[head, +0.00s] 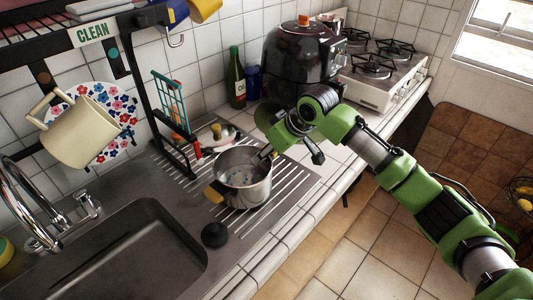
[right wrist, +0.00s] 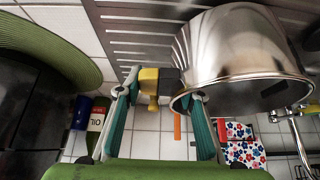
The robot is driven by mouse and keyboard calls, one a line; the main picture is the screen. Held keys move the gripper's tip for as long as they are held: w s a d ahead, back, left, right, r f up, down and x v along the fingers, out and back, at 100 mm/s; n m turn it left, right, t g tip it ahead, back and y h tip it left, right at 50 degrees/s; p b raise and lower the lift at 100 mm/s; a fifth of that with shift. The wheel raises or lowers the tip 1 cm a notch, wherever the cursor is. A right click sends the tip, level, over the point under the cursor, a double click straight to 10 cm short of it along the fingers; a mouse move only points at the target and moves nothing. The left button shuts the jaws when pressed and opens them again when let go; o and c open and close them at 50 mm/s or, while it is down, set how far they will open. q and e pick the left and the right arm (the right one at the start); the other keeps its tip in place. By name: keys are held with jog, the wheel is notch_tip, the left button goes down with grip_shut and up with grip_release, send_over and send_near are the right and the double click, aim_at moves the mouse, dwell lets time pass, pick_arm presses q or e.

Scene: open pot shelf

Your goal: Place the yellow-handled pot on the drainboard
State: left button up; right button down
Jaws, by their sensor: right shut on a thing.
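The steel pot (head: 245,190) with yellow handles is upright at the drainboard (head: 288,180). I cannot tell whether its base touches the ridges. One yellow handle (head: 213,194) points toward the sink. My right gripper (head: 266,152) is at the opposite side of the pot. In the right wrist view the pot (right wrist: 235,50) fills the upper right, and my right gripper (right wrist: 160,98) has its fingers either side of a yellow and black handle. The ridged drainboard (right wrist: 128,46) shows behind. My left gripper is not in view.
The sink (head: 135,250) lies left, with a black round object (head: 214,235) on its edge. A rack holding a cream pot (head: 82,130) and a flowered plate (head: 117,113) stands behind. A green bottle (head: 236,80), a black cooker (head: 298,65) and a stove (head: 385,75) line the wall.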

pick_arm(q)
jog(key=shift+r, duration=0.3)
pick_arm(e)
jog(key=shift+f, duration=0.4)
jog(key=c, duration=1.4)
grip_release()
jog(key=shift+f, duration=0.25)
jog(key=shift+r, duration=0.15)
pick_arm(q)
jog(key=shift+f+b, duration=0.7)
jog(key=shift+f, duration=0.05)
pick_arm(e)
jog(key=v, duration=1.2)
jog(key=shift+s+d, duration=0.1)
